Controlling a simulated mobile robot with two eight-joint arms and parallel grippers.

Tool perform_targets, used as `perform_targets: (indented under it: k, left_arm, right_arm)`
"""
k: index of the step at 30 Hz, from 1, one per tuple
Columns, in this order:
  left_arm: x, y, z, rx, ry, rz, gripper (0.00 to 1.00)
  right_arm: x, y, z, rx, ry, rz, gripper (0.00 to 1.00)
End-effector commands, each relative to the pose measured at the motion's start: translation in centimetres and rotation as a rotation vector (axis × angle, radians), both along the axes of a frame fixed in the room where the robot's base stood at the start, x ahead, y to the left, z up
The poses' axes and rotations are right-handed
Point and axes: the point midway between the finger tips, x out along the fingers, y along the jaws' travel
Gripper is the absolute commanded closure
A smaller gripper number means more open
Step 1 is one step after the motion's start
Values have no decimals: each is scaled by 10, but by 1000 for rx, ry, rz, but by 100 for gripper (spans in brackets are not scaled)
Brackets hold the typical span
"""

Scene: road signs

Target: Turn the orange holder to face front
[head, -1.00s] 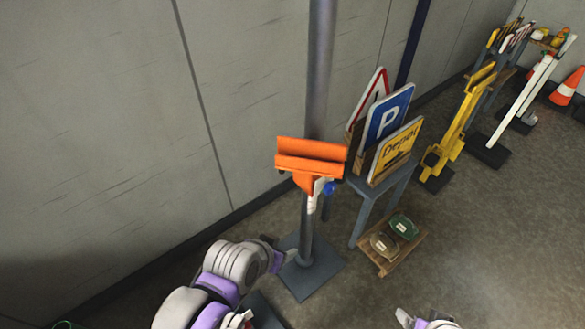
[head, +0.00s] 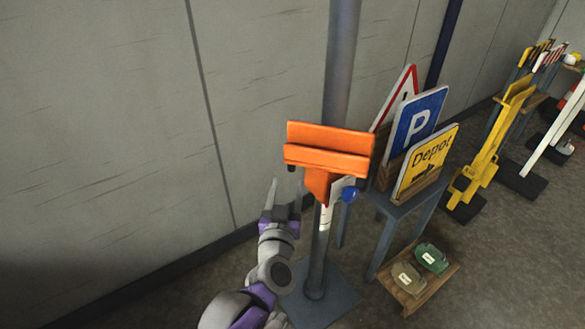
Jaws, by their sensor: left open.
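The orange holder (head: 330,158) is mounted on a grey metal post (head: 343,60). It has a wide slotted top and a tapered lower part. A white piece and a blue knob (head: 348,195) show at its lower right. My left gripper (head: 284,194) is open and empty, its fingers pointing up, just below and left of the holder and apart from it in the picture. My right gripper is not in view.
A blue-grey stand (head: 404,212) right of the post holds a triangular warning sign, a blue P sign (head: 414,124) and a yellow Depot sign (head: 428,163). A low wooden tray (head: 413,301) is on the floor. A wall runs behind the post.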

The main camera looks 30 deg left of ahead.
Motion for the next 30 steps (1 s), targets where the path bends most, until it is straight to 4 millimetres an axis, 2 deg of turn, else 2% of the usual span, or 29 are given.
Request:
perform_targets:
  k: [6,12,18,26,30]
  left_arm:
    - [42,15,-2,2,2,1,43]
    - [70,25,-1,0,1,0,43]
    - [82,28,-1,0,1,-2,43]
    - [82,28,0,0,1,-3,43]
    - [82,28,0,0,1,-3,68]
  right_arm:
    - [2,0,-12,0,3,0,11]
    - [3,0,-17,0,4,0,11]
    - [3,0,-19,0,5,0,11]
    - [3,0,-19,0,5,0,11]
    - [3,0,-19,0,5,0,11]
